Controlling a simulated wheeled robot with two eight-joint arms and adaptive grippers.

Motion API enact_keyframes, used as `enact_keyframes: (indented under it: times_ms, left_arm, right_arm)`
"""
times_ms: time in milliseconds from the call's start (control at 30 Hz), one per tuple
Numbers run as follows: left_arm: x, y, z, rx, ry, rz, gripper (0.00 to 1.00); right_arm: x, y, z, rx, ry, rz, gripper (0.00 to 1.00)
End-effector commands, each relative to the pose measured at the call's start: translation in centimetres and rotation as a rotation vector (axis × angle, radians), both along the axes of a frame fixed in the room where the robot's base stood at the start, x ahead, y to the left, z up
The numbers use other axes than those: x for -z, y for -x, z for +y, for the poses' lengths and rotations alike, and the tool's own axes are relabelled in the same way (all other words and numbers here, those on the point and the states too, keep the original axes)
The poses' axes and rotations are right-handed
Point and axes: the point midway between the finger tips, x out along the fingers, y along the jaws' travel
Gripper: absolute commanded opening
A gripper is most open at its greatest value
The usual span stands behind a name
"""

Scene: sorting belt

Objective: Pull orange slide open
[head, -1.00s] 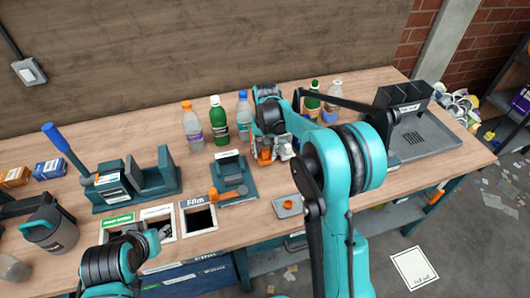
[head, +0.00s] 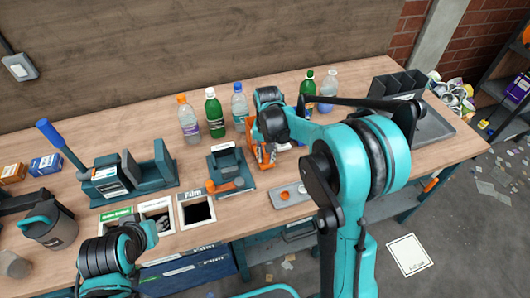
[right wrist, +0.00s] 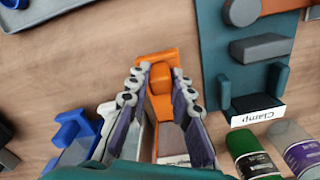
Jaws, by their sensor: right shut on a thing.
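The orange slide (right wrist: 156,60) lies on the wooden table, with a raised orange block between the fingertips of my right gripper (right wrist: 160,80) in the right wrist view. The gripper is shut on this block. In the head view the orange slide (head: 265,156) shows partly below and beside my right gripper (head: 270,143), in front of the bottles. My wrist and forearm hide much of it, and how far the slide is open cannot be told. My left arm shows at the lower left of the head view; its gripper is not visible.
A teal clamp station (head: 232,170) stands just left of the slide. Several bottles (head: 214,112) stand behind. A small dish (head: 290,196) lies in front, and a grey tray (head: 432,128) is at the right. A blue object (right wrist: 75,138) is near the gripper.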

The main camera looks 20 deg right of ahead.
Motion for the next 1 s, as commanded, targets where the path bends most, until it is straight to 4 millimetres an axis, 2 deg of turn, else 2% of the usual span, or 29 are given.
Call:
enact_keyframes:
  times_ms: [33,67,133,433,567,1000]
  left_arm:
    - [0.0,0.0,0.0,0.0,0.0,0.0,0.4]
    - [0.0,0.0,0.0,0.0,0.0,0.0,0.4]
    - [0.1,0.0,0.0,0.0,0.0,0.0,0.4]
    - [0.0,0.0,0.0,0.0,0.0,0.0,0.4]
    - [0.0,0.0,0.0,0.0,0.0,0.0,0.4]
    - [0.0,0.0,0.0,0.0,0.0,0.0,0.4]
  right_arm:
    - [0.1,0.4,0.0,0.0,-0.001,0.011,0.0]
    - [0.2,0.4,0.0,0.0,-0.001,0.012,0.24]
    - [0.1,0.4,0.0,0.0,-0.001,0.012,0.42]
    - [0.0,0.3,0.0,0.0,0.0,0.008,0.43]
    - [-0.9,0.2,0.0,0.0,-0.001,0.007,0.43]
    - [-9.7,0.4,-0.1,0.0,-0.001,0.009,0.43]
